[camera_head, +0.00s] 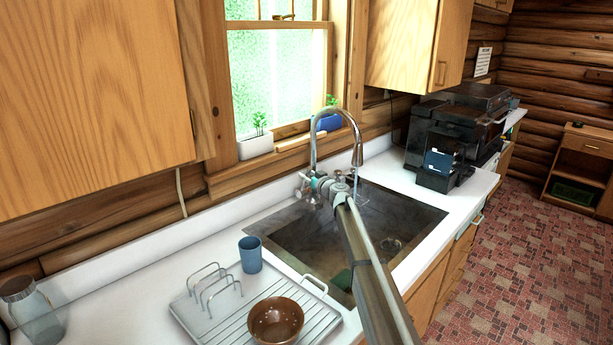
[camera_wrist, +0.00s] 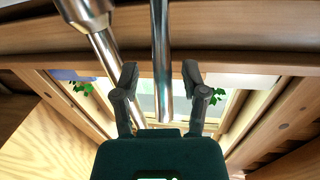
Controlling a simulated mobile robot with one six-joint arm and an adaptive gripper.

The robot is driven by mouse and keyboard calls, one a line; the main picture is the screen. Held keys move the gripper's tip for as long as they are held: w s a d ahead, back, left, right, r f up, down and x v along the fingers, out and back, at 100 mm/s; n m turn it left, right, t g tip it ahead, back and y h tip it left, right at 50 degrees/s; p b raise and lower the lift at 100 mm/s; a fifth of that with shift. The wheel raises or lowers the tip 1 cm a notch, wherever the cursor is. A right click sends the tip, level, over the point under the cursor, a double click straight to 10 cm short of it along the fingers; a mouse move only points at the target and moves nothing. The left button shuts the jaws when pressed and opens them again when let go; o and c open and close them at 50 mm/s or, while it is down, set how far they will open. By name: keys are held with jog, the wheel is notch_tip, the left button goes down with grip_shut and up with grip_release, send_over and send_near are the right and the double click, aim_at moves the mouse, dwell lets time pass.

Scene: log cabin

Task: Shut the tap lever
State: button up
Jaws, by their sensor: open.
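The chrome tap (camera_head: 313,140) rises at the back edge of the sink, its gooseneck curving over to a spray head (camera_head: 357,155). A small chrome part at its base (camera_head: 303,183), perhaps the lever, shows just left of my gripper (camera_head: 316,184); it is partly hidden. In the wrist view my gripper (camera_wrist: 159,72) is open, with dark fingers apart.
The dark sink (camera_head: 290,235) lies under my arm. A dish rack (camera_head: 225,315) with a brown bowl (camera_head: 276,320) and a blue cup (camera_head: 251,254) stand at the left. A coffee machine (camera_head: 455,140) is at the right. Potted plants line the window sill (camera_head: 270,155).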

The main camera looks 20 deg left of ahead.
dwell(0.3)
grip_shut()
